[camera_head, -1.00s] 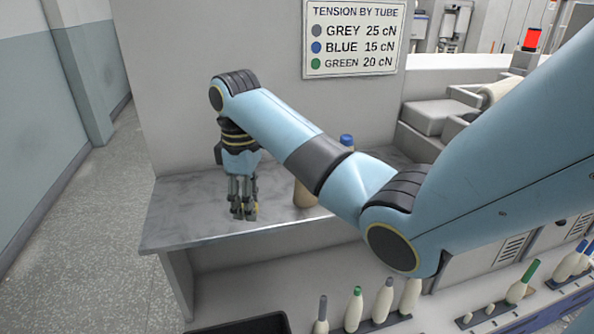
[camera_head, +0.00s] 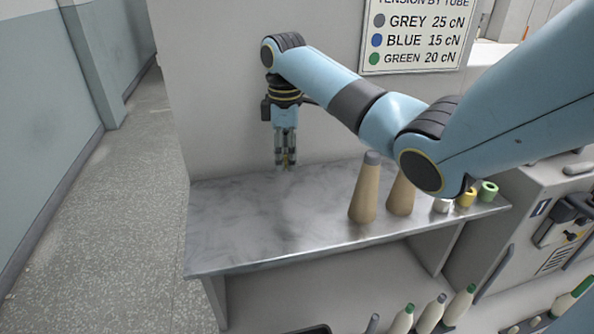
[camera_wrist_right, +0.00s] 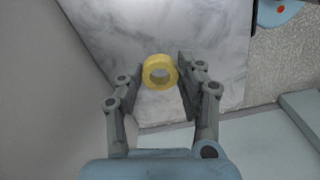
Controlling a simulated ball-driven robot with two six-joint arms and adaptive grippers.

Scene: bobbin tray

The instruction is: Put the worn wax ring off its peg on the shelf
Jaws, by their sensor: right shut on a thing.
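My right gripper (camera_head: 286,161) hangs fingers down over the back left part of the grey marbled shelf (camera_head: 235,222). It is shut on a yellow wax ring (camera_wrist_right: 160,72), which shows between the fingertips in the right wrist view, with the shelf surface behind it. Whether the ring is worn cannot be told. My left gripper is not in view.
Two tan cones (camera_head: 365,192) stand on the shelf right of the gripper. White, yellow (camera_head: 466,197) and green (camera_head: 489,190) rings sit at its right end. The left half of the shelf is clear. Several bobbins (camera_head: 430,314) stand below in front. A wall rises behind.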

